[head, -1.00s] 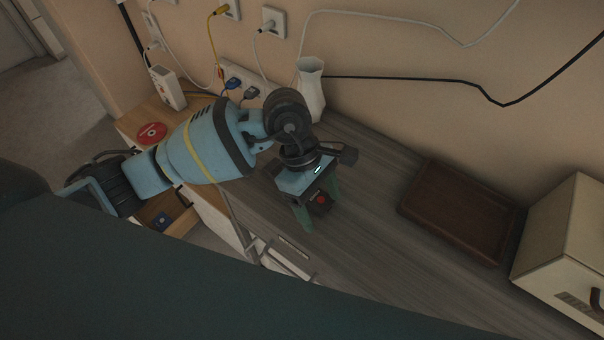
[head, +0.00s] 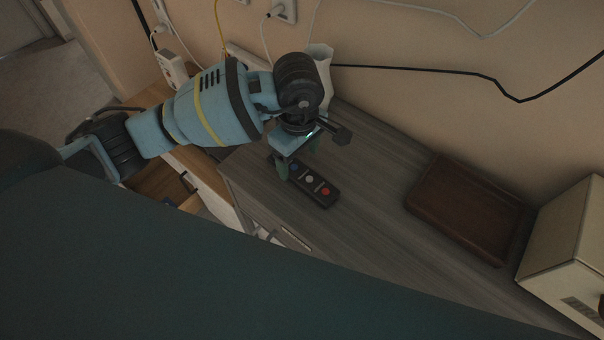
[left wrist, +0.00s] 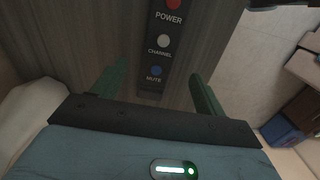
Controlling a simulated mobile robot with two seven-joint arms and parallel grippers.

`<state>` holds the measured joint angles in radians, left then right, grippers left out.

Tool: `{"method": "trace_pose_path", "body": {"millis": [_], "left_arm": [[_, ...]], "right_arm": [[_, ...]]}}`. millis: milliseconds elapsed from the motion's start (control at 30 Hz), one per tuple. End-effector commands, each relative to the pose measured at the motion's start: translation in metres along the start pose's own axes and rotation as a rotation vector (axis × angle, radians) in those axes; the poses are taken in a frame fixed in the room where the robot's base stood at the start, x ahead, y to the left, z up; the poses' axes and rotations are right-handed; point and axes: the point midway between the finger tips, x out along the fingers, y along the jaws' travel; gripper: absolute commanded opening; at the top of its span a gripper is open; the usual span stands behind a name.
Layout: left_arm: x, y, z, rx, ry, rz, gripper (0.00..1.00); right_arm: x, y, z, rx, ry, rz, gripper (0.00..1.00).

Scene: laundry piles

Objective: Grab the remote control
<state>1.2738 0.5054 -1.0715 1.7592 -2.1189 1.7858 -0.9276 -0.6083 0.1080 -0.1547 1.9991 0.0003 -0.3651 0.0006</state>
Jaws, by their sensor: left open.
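The remote control (head: 316,190) is dark with a red, a white and a blue button. It lies on the grey wooden cabinet top (head: 365,220). In the left wrist view the remote (left wrist: 163,45) shows buttons labelled POWER, CHANNEL and MUTE. My left gripper (head: 297,172) is open at the blue-button end of the remote, with its fingers apart to either side of that end. In the left wrist view the open fingers (left wrist: 155,88) have the MUTE end between them in the picture. I cannot tell the exact height of the fingertips. My right gripper is not in view.
A brown leather-like tray (head: 465,210) lies to the right, with a cream box (head: 570,245) beyond it. A white vase (head: 322,75) stands by the wall behind my gripper. Cables and sockets line the wall. Bare cabinet top lies between remote and tray.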

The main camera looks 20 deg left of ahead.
Motion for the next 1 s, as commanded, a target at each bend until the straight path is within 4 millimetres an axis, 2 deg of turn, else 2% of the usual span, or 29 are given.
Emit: {"method": "trace_pose_path", "body": {"millis": [333, 633, 1000], "left_arm": [[0.044, 0.002, -0.005, -0.001, -0.001, -0.003, 0.73], [0.049, 0.002, -0.006, 0.0, 0.0, 0.0, 0.73], [0.048, 0.002, -0.006, 0.0, 0.0, -0.001, 0.26]], "right_arm": [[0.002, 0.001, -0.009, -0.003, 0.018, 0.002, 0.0], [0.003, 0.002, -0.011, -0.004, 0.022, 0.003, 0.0], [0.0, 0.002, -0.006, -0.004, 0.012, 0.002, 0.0]]}}
